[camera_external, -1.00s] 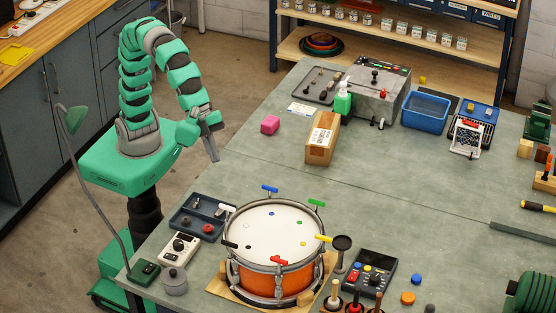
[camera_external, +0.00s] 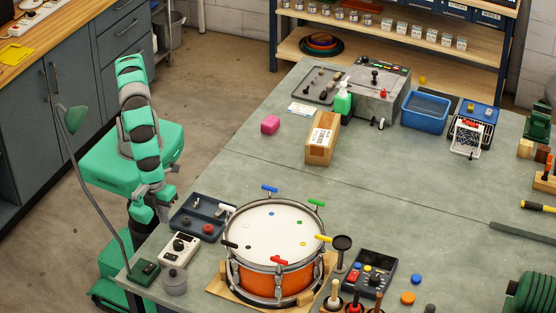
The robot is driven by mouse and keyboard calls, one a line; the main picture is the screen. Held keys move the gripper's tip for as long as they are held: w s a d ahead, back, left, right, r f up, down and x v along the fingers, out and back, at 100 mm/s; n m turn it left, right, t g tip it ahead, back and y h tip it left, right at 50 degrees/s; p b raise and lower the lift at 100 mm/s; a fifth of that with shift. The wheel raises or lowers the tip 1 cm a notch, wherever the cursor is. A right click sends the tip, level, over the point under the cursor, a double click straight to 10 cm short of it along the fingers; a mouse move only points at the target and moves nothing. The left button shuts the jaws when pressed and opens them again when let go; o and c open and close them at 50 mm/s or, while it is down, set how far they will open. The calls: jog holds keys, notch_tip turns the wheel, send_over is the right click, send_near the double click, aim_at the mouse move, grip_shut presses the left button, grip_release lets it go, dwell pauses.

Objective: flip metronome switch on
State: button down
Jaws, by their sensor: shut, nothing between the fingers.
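A small white box with a dark dial and small controls (camera_external: 180,249), which looks like the metronome, sits at the bench's near left edge, left of the drum. Its switch is too small for me to tell its position. My gripper (camera_external: 166,212) is shut and empty. It points down near the left edge of the bench, above and a little left of the white box in the picture, apart from it. My arm partly hides the fingers' surroundings.
A dark tray (camera_external: 183,227) with small parts lies just behind the white box. The orange drum (camera_external: 262,281) with coloured key handles stands right of it. A grey lidded pot (camera_external: 174,281) and a lamp's green base (camera_external: 143,272) are in front.

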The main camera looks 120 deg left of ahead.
aim_at(175, 257)
jog(key=f, duration=0.4)
jog(key=w+f, duration=0.1)
jog(key=f, duration=0.9)
jog(key=shift+w, duration=0.35)
jog(key=shift+f, duration=0.1)
jog(key=shift+s+r, duration=0.25)
jog(key=shift+s, duration=0.45)
notch_tip(175, 257, up, 14)
jog(key=w+p, duration=0.1)
jog(key=shift+w, duration=0.35)
